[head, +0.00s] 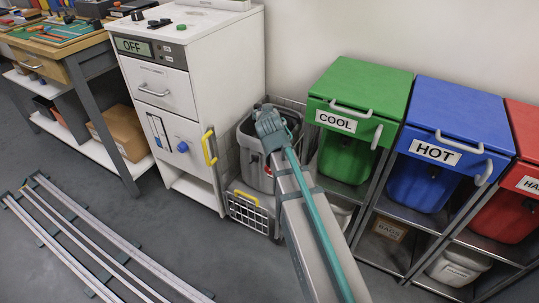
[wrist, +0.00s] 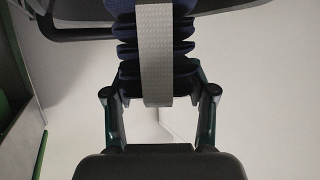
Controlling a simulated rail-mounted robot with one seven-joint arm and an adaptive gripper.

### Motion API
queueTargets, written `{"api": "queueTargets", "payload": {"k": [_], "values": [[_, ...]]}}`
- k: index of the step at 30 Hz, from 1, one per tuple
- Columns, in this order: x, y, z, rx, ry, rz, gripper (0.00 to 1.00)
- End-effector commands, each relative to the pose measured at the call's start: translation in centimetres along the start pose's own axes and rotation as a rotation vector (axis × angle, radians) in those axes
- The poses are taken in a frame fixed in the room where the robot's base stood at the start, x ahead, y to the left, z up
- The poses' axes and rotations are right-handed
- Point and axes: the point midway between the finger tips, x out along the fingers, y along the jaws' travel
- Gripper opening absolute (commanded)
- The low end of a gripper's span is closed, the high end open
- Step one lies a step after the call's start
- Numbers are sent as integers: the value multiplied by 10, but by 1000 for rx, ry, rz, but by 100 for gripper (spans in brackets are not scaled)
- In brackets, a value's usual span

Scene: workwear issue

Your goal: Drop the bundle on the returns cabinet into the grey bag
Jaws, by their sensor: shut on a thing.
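My gripper (wrist: 157,75) is shut on a dark blue folded bundle (wrist: 185,42) with a pale grey band around it, as the wrist view shows. In the head view my gripper (head: 268,118) is over the grey bag (head: 250,158), which stands between the white cabinet (head: 218,85) and the green bin. The bundle is mostly hidden by my arm there. Grey material with a dark strap (wrist: 62,35) shows behind the bundle in the wrist view. I cannot tell whether the bundle is above the bag's rim or inside it. My arm hides part of the bag.
A green COOL bin (head: 352,95), blue HOT bin (head: 450,125) and red bin (head: 525,195) stand in racks at right. A workbench (head: 75,45) is at left. Floor rails (head: 90,240) lie at lower left.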

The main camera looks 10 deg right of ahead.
Motion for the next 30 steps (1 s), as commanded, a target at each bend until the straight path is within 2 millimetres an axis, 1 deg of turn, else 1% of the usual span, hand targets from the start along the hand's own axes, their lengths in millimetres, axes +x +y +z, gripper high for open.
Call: {"api": "queueTargets", "payload": {"k": [2, 3, 8, 20, 26, 30], "values": [[0, 0, -1, 0, 1, 0, 15], [0, 0, -1, 0, 1, 0, 57], [0, 0, -1, 0, 1, 0, 84], [-1, 0, -3, 1, 0, 0, 85], [-8, 0, -20, 1, 3, 0, 85], [-16, 0, -40, 2, 3, 0, 85]]}}
